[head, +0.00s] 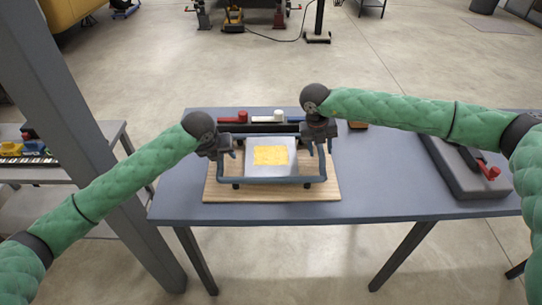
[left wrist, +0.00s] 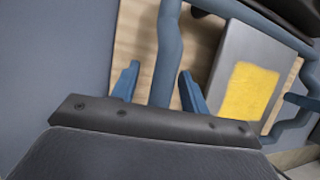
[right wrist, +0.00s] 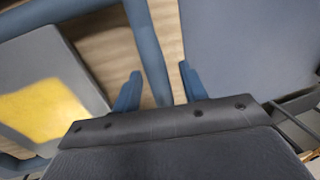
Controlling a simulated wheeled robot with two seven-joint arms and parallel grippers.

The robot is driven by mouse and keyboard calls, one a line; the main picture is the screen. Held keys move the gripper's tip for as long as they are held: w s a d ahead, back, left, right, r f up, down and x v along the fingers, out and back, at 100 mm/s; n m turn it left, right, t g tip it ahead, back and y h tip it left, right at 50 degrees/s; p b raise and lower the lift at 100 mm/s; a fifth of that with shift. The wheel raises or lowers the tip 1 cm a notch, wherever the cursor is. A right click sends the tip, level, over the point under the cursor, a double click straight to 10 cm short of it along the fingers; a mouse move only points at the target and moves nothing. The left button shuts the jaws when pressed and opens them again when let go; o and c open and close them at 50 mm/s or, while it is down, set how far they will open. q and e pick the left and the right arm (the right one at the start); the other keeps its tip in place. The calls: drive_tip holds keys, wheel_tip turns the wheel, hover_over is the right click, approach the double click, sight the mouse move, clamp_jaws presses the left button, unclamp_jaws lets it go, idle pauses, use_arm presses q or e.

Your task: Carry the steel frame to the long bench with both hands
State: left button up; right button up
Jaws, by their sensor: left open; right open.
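The steel frame (head: 300,180) is a blue-grey tube loop around a pale metal plate with a yellow patch (head: 270,155). It rests on a wooden board (head: 325,193) on the blue-grey table. My left gripper (head: 226,158) is open at the frame's left side. In the left wrist view its fingers (left wrist: 158,88) stand on either side of the side tube (left wrist: 168,50). My right gripper (head: 320,147) is open at the frame's right side. In the right wrist view its fingers (right wrist: 158,90) stand on either side of the other side tube (right wrist: 148,45). Contact cannot be told.
The table (head: 400,190) carries a dark case (head: 465,170) with a red handle at the right. A dark rack with red, white and blue items (head: 278,116) lies behind the frame. A grey post (head: 75,120) and a shelf (head: 35,175) stand at the left. Floor beyond is mostly open.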

use_arm(q)
clamp_jaws()
use_arm(e)
clamp_jaws()
drive_tip(key=shift+w+r, duration=0.1)
idle(1.2)
